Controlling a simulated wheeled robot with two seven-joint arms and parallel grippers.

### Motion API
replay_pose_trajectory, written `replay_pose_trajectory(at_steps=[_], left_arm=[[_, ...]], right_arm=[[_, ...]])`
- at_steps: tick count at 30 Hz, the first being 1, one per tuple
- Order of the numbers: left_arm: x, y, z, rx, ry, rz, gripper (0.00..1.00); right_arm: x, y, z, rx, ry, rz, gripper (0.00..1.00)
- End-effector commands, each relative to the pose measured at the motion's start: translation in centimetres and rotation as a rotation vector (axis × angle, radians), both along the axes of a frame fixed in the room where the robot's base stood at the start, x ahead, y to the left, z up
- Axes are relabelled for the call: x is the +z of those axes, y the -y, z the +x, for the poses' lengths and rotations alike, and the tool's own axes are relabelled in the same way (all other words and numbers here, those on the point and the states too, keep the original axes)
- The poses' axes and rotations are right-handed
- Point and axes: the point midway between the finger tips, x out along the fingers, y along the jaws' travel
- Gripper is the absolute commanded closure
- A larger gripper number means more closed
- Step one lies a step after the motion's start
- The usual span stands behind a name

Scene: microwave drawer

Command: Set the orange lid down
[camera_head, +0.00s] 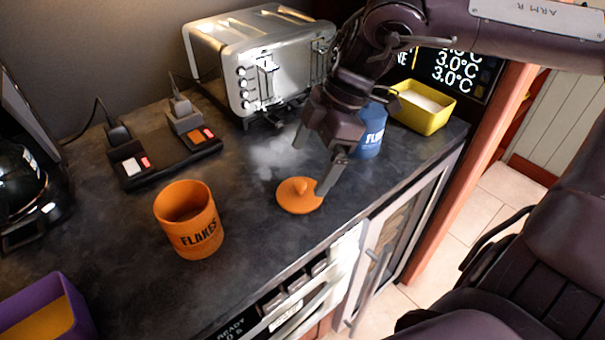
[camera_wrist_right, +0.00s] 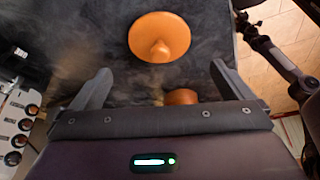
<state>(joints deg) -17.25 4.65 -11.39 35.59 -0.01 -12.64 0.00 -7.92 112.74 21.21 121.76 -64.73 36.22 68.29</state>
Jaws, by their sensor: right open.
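The orange lid (camera_head: 298,195) appears to lie flat on the dark counter, knob up. It also shows in the right wrist view (camera_wrist_right: 160,35), ahead of my fingers and outside the gap between them. My right gripper (camera_head: 318,160) is open and empty, just above and beside the lid. One finger covers part of the lid's right edge in the head view; I cannot tell whether they touch. The two fingers stand wide apart in the wrist view (camera_wrist_right: 160,75). The orange FLAKES canister (camera_head: 190,222) stands upright and open-topped, to the left of the lid. My left gripper is not in view.
A blue canister (camera_head: 372,130) stands close behind my right gripper, with a yellow bin (camera_head: 424,116) to its right. A silver toaster (camera_head: 285,75) is at the back. A power strip (camera_head: 165,155) lies at left. The counter's front edge runs close to the lid.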

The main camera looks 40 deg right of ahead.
Motion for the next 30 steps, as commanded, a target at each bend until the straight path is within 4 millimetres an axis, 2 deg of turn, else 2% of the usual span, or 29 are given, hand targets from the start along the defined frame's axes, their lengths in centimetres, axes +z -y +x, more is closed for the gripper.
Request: replay_pose_trajectory(at_steps=[1,3,10,30], left_arm=[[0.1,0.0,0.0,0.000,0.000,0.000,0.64],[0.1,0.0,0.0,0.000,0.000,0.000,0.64],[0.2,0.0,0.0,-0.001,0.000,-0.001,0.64],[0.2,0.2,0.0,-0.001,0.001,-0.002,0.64]], right_arm=[[1.2,0.4,0.0,0.000,0.006,-0.001,0.00],[2.5,1.0,-0.2,-0.002,0.004,-0.001,0.00],[5.1,2.0,-0.6,0.000,0.000,-0.001,0.00],[5.5,2.2,-0.7,0.001,-0.002,0.000,0.00]])
